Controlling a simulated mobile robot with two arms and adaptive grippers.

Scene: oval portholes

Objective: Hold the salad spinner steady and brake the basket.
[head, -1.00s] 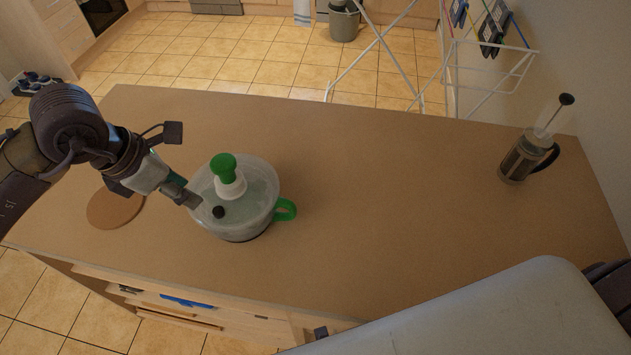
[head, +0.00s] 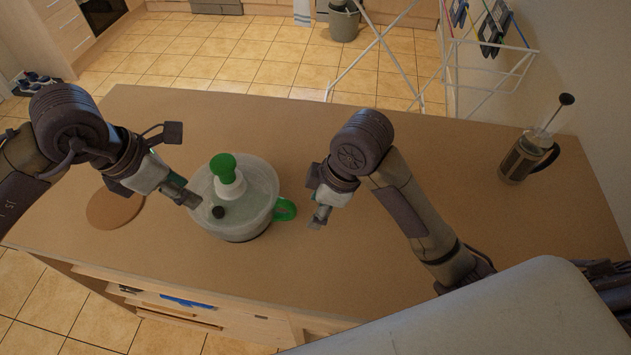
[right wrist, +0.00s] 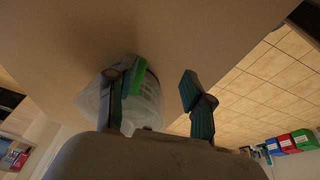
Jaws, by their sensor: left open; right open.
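The salad spinner (head: 257,199) stands on the counter, a translucent bowl and lid with a green-topped knob (head: 223,168), a small dark button (head: 218,212) and a green handle (head: 285,209) on its right side. My left gripper (head: 186,167) is open at the spinner's left side; whether it touches the bowl I cannot tell. My right gripper (head: 317,212) is open and empty, to the right of the green handle and apart from it. In the right wrist view the bowl (right wrist: 88,103) and its green handle (right wrist: 138,77) show behind the left finger of my right gripper (right wrist: 153,88). The basket inside is not clearly visible.
A round brown board (head: 113,211) lies left of the spinner. A French press (head: 525,158) stands at the counter's right end. The counter (head: 400,135) is clear behind my right arm. A white drying rack (head: 385,60) stands beyond its far edge.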

